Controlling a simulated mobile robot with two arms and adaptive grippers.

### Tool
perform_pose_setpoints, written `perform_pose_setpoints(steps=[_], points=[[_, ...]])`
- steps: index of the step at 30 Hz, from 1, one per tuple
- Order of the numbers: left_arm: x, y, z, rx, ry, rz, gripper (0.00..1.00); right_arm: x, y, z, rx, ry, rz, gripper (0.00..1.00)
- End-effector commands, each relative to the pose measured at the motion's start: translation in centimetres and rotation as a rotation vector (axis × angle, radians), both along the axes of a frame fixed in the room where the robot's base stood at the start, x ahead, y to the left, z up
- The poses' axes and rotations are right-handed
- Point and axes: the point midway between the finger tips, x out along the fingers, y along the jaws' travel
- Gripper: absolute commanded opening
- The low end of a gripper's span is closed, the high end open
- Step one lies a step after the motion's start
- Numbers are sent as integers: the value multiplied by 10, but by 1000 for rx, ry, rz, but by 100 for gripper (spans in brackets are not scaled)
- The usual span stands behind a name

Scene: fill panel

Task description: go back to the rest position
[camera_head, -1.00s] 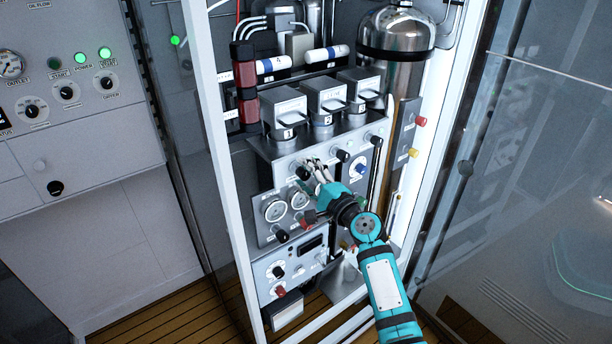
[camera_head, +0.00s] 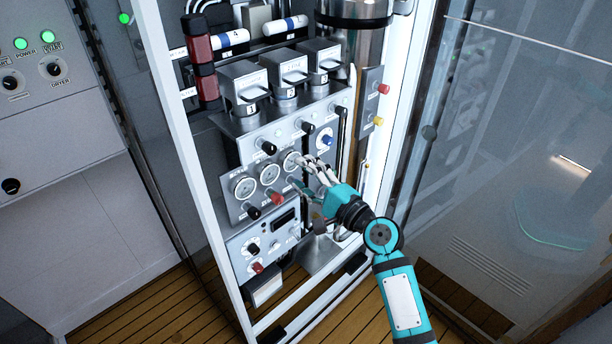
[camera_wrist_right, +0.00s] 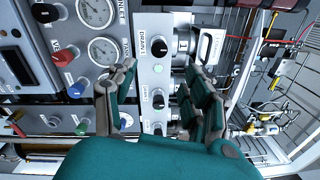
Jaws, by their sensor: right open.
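My right gripper (camera_head: 312,172) is open and empty in front of the fill panel (camera_head: 235,206). In the head view its fingers are close to the rightmost round gauge (camera_head: 291,161) and below the row of black knobs. In the right wrist view the open fingers (camera_wrist_right: 155,105) frame a grey panel strip (camera_wrist_right: 150,75) with black knobs (camera_wrist_right: 158,101); I cannot tell whether they touch it. My teal right arm comes in from the lower right. My left gripper is not in view.
The white cabinet frame (camera_head: 185,160) surrounds the panel. A glass pane (camera_head: 500,180) stands to the right. A grey console (camera_head: 60,120) with green lamps is at the left. Bare wooden floor (camera_head: 150,315) lies in front.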

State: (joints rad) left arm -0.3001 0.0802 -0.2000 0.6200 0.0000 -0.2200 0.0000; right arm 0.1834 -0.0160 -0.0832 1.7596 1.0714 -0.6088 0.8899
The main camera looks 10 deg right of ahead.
Motion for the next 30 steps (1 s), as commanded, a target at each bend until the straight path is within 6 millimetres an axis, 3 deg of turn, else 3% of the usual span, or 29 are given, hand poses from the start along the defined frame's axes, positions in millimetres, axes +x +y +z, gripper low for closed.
perform_pose_setpoints(steps=[13, 17, 20, 25, 30], points=[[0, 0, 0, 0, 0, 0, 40, -1, -1, -1, -1, 1, 0, 51], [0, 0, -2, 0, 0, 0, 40, 0, -2, -20, -31, 19, -10, 51], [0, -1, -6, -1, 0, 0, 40, 0, -6, -66, -114, 62, -33, 51], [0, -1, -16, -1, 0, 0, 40, -15, -20, -191, -362, 167, -64, 51], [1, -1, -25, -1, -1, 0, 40, -57, -38, -314, -638, 262, -35, 51]])
